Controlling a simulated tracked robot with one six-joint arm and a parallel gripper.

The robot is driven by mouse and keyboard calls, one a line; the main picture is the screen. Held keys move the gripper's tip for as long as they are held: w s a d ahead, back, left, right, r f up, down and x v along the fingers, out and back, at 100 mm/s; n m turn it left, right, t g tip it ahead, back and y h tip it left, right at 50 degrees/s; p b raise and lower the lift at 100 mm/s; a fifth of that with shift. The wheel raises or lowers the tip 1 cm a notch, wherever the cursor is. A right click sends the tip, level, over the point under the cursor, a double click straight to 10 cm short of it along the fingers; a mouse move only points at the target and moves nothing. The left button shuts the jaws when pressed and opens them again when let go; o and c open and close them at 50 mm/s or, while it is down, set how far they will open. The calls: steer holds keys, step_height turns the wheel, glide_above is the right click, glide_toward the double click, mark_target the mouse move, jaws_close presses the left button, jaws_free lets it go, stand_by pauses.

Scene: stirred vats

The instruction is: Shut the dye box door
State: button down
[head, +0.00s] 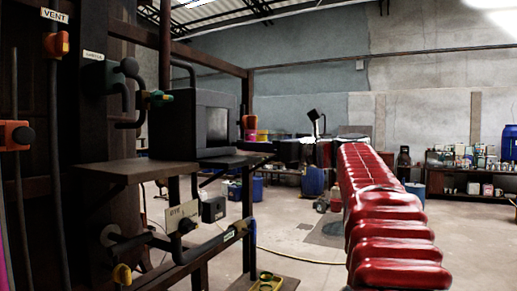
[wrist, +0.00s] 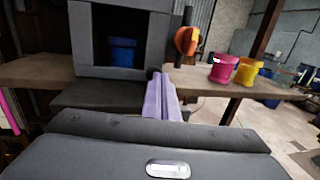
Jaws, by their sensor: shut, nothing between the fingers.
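The dye box (head: 178,125) is a dark grey box on a shelf, left of centre in the head view. Its front is open in the wrist view (wrist: 82,40), with a blue pot (wrist: 123,52) inside. A dark flat panel, seemingly the door (wrist: 90,95), lies lowered in front of the opening. In the head view it looks like a thin ledge (head: 228,160) at the box's foot. My gripper (wrist: 160,78) is shut and empty, its pale fingers over the panel's right part, near the opening's lower right corner. I cannot tell whether they touch it.
An orange-handled lever (wrist: 186,40) stands just right of the box. A pink pot (wrist: 224,70) and a yellow pot (wrist: 246,73) are further right. The wooden shelf (head: 130,170) extends left of the box. Open floor (head: 290,235) lies right of the frame.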

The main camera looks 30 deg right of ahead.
steer(key=shift+w, duration=0.5)
steer(key=shift+r, duration=0.1)
steer(key=shift+s, duration=0.1)
steer(key=s+d, duration=0.7)
steer(key=s, duration=0.4)
steer(key=shift+s+d+f, duration=0.2)
steer(key=shift+s+f, duration=0.15)
steer(key=shift+s, duration=0.05)
stand_by(0.4)
